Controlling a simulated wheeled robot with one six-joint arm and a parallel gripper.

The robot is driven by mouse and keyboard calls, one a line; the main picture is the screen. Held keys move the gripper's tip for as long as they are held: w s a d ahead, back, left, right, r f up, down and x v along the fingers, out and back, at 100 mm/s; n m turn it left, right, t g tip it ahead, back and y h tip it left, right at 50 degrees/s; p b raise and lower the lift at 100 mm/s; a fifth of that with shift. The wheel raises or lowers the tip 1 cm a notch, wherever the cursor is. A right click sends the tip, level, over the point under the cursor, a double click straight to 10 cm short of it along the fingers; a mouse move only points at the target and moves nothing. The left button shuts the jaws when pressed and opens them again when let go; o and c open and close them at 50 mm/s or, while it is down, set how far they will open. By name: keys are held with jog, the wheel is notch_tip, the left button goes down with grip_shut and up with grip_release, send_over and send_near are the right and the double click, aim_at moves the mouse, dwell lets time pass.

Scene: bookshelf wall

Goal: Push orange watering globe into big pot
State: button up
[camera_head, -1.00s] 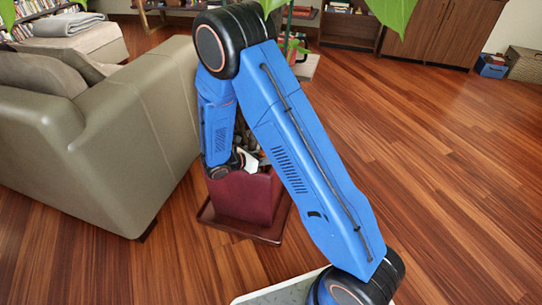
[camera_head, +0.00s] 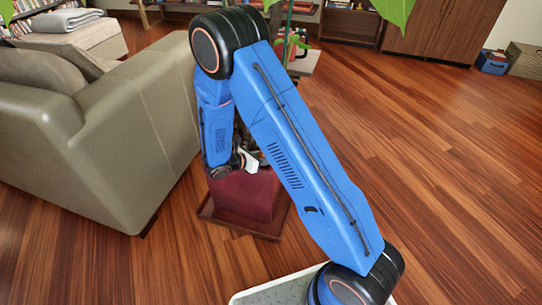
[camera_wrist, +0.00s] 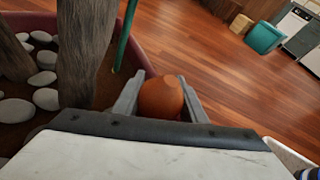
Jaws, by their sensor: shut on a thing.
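The orange watering globe (camera_wrist: 160,98) is between the two grey fingers of my gripper (camera_wrist: 160,80) in the wrist view. The gripper is shut on it. The big pot is dark red; its side (camera_head: 245,195) shows in the head view below my wrist, and its rim (camera_wrist: 139,57) curves behind the fingers in the wrist view. Soil, several pale stones, brown trunks and a green stake (camera_wrist: 125,35) show inside the pot. The globe appears near the rim; its lower end is hidden, so I cannot tell whether it touches soil. My arm hides the fingers in the head view.
A grey-green sofa (camera_head: 110,120) stands close left of the pot. The pot stands on a dark red base (camera_head: 240,229). Wooden floor (camera_head: 440,170) to the right is clear. A cabinet (camera_head: 447,28) and a basket (camera_head: 524,62) stand at the back right.

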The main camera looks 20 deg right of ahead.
aim_at(261, 154)
jog(key=o, duration=1.5)
jog(key=shift+o, duration=0.2)
jog(key=shift+d+r+v, duration=0.1)
jog(key=shift+r+v, duration=0.15)
jog(key=shift+v, duration=1.05)
jog(key=shift+d+r+v, duration=0.1)
jog(key=shift+r+v, duration=0.15)
jog(key=shift+v, duration=1.05)
jog(key=shift+d+r+v, duration=0.1)
jog(key=shift+r+v, duration=0.15)
jog(key=shift+v, duration=1.05)
